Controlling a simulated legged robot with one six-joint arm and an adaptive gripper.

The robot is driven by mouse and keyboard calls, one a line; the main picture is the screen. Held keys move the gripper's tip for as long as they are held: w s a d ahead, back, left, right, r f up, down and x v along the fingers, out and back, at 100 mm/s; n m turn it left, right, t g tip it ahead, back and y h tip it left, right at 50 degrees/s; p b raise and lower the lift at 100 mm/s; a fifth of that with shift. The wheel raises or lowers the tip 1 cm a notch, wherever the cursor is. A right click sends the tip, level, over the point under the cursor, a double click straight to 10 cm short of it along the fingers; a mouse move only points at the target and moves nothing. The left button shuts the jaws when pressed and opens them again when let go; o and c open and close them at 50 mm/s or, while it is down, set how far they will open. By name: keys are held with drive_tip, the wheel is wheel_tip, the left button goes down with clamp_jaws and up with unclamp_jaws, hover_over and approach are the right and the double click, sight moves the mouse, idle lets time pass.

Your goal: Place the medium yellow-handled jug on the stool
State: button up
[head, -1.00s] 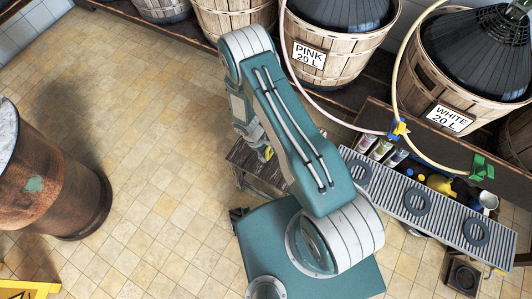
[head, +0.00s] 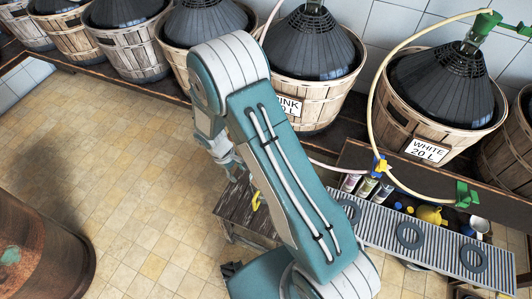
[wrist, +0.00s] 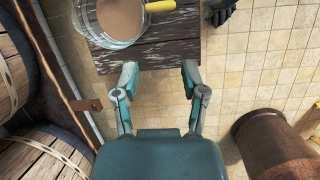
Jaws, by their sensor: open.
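A clear round jug (wrist: 118,22) with a yellow handle (wrist: 160,6) stands on the worn wooden stool (wrist: 150,57) in the wrist view, cut off by the top edge. A brownish fill shows inside it. In the head view the stool (head: 240,212) is partly behind my arm, and only the yellow handle (head: 256,201) shows clearly. My gripper (wrist: 159,78) is open and empty, its two fingers spread over the floor beside the stool, apart from the jug. It also shows in the head view (head: 224,160), left of the handle.
Wooden baskets with black-covered demijohns line the wall, including the WHITE 20 L basket (head: 437,115). A slatted rack (head: 425,245) with rings, bottles and a yellow vessel (head: 430,214) is at right. A rusty barrel (head: 40,245) stands at left. The tiled floor between is clear.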

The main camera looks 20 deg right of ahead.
drive_tip(key=s+d+r+m+t+y, duration=0.1)
drive_tip(key=s+d+r+m+t, duration=0.1)
drive_tip(key=r, duration=1)
drive_tip(key=s+d+r+m+t+y, duration=0.1)
drive_tip(key=d+r+m, duration=0.1)
drive_tip(key=r, duration=1)
drive_tip(key=s+d+r+m+t+y, duration=0.1)
drive_tip(key=s+r+m+t, duration=0.2)
drive_tip(key=s+r, duration=1)
drive_tip(key=shift+s+d+m+t, duration=0.4)
drive_tip(key=shift+s+t, duration=0.5)
drive_tip(key=shift+s, duration=0.35)
